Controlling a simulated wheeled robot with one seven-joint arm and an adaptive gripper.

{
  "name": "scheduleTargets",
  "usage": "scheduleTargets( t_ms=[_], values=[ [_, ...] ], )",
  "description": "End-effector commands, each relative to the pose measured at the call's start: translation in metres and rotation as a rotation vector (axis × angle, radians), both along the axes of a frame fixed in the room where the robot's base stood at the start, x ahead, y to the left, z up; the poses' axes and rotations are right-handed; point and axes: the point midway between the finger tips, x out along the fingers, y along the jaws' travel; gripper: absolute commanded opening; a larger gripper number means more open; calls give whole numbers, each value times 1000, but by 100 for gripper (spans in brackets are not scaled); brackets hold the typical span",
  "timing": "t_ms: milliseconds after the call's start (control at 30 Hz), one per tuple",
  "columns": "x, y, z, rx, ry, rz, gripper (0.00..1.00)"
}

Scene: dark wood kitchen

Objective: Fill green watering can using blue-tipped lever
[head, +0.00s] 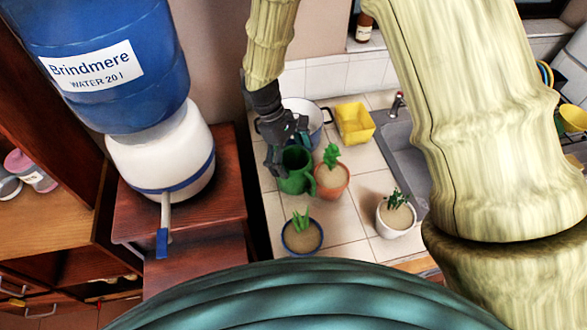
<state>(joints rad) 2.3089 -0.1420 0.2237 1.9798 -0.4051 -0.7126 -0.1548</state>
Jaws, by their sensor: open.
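The green watering can (296,180) stands on the tiled counter, next to a potted plant. My gripper (282,160) is open at the can's upper left side, with its fingers close to the rim. I cannot tell whether they touch it. The gripper hides part of the can. The blue-tipped lever (163,238) hangs down from the front of the white water dispenser (165,155), which stands on a dark wooden cabinet at the left. A blue water bottle (95,60) labelled Brindmere sits on top of the dispenser.
Several potted plants stand near the can: one in terracotta (331,182), one in a blue-rimmed pot (301,236), one in white (396,214). A white pot (312,112), a yellow container (355,123) and the sink (400,150) lie behind. The wooden cabinet (220,180) borders the counter.

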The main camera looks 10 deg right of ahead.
Motion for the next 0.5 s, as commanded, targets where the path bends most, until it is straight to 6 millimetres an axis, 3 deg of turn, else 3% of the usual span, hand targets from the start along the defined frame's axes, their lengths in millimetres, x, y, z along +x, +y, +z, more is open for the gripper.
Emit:
scheduleTargets(
  t_ms=[167, 400, 467, 500],
  values=[
    [0, 0, 0, 0, 0, 0, 96],
    [0, 0, 0, 0, 0, 0, 53],
    [0, 0, 0, 0, 0, 0, 43],
    [0, 0, 0, 0, 0, 0, 43]
  ],
)
